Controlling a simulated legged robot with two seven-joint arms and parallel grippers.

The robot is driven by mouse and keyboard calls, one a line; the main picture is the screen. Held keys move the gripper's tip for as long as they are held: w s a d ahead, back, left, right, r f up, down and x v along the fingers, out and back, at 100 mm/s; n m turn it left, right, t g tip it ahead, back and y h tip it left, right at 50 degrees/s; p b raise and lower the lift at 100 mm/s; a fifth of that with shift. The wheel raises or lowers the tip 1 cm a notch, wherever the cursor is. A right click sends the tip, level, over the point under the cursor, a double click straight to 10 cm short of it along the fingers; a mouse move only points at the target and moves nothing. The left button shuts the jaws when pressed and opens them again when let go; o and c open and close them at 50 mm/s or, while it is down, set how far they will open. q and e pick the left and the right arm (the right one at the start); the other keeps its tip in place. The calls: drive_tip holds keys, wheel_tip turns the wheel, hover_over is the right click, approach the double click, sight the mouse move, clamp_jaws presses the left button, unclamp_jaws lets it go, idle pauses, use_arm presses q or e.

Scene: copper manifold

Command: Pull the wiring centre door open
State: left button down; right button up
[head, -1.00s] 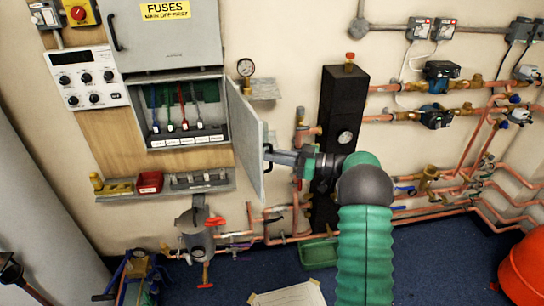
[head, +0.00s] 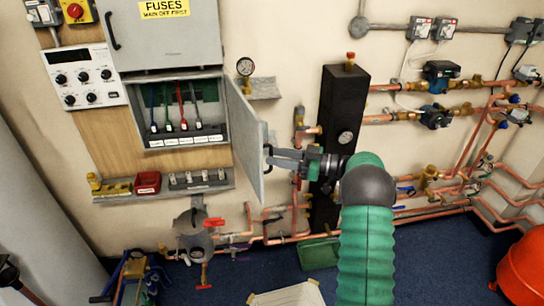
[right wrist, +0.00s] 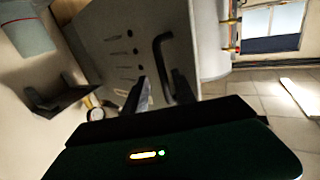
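The grey wiring centre door (head: 246,139) stands swung out from the right side of its box (head: 186,144), which shows several coloured wires inside. A dark bar handle (head: 267,156) is on the door's outer face; it also shows in the right wrist view (right wrist: 158,62). My right gripper (head: 282,159) is at the handle, coming from the right. Its two fingers are spread apart, and in the right wrist view (right wrist: 160,92) they lie either side of the handle's lower end. Whether either finger touches the handle, I cannot tell. My left gripper is not in view.
The grey fuse cabinet (head: 175,45) is shut above the box. A shelf (head: 165,192) with small parts sits below. A black column (head: 342,120) and copper pipes (head: 455,112) are close to my right arm. A pressure gauge (head: 245,67) is right of the cabinet.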

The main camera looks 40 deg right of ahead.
drive_tip(key=b+v, duration=0.1)
drive_tip(key=v, duration=1.4)
drive_tip(key=shift+d, duration=0.2)
